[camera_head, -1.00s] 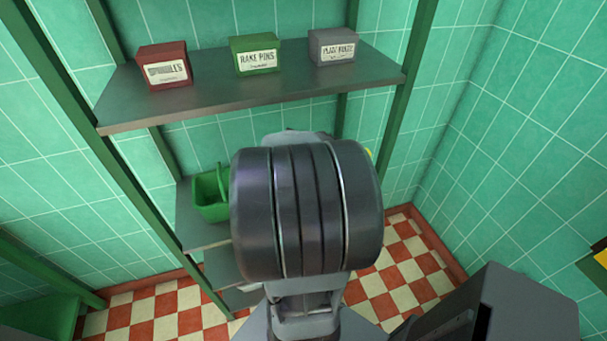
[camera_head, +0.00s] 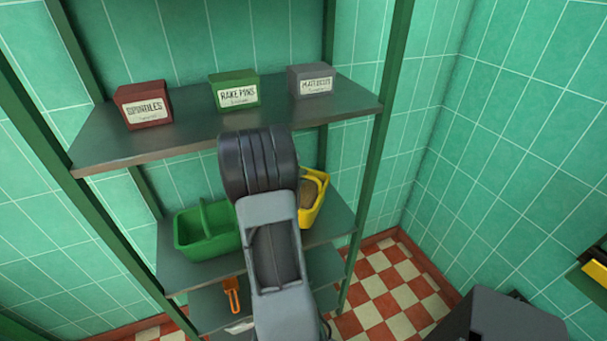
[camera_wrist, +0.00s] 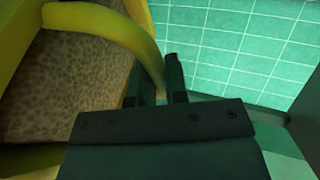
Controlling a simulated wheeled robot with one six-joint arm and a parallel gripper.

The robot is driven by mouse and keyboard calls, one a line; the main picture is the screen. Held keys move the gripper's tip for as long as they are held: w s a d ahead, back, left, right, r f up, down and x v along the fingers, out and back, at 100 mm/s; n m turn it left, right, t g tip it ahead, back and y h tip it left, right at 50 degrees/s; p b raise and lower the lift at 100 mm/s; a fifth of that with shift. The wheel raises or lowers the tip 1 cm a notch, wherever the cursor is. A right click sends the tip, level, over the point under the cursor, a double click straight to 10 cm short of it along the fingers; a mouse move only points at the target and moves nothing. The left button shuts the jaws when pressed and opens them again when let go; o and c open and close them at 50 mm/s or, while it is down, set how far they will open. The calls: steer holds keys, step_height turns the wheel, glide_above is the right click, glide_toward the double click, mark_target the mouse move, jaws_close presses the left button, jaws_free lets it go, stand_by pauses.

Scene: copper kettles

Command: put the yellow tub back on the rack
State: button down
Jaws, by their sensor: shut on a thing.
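The yellow tub (camera_head: 316,204) is at the right end of the rack's middle shelf (camera_head: 338,226), right of my arm, which hides part of it. In the wrist view the tub (camera_wrist: 148,45) fills the left side, with a brown, speckled surface inside it. My gripper (camera_wrist: 160,78) is shut on the tub's yellow handle or rim, at the handle's lower end. In the head view my own arm hides the gripper. The tub looks level with the shelf, but I cannot tell whether its base touches it.
A green tub (camera_head: 205,240) stands left of my arm on the same shelf. Red (camera_head: 143,106), green (camera_head: 234,90) and grey (camera_head: 312,80) boxes stand on the shelf above. An orange object (camera_head: 232,294) is on the lower shelf. A green post (camera_head: 377,140) stands right of the tub.

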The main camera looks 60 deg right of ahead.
steer(key=shift+w+d+f, duration=0.25)
steer(key=shift+w+f, duration=0.1)
steer(key=shift+w+d+f, duration=0.1)
steer(key=shift+f, duration=1.6)
steer(key=c, duration=1.1)
jaws_free()
steer(key=shift+f, duration=0.1)
